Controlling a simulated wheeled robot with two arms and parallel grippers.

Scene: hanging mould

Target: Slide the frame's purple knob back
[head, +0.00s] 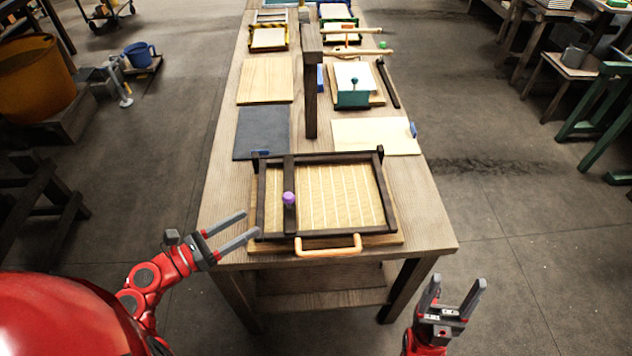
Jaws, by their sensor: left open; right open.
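A dark wooden frame (385,192) holds a ribbed, straw-coloured screen (340,195) at the near end of the long table. A purple knob (288,198) sits on a dark crossbar (290,172) that runs front to back in the left part of the frame. A tan handle (328,248) sticks out at the frame's front edge. My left gripper (236,232) is open and empty, just left of the frame's front left corner and apart from the knob. My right gripper (455,292) is open and empty, off the table's front right corner.
A dark upright post (310,95) stands on the table (425,215) behind the frame. A dark grey sheet (262,133) and a cream sheet (375,136) lie behind the frame. Bare tabletop shows right of the frame.

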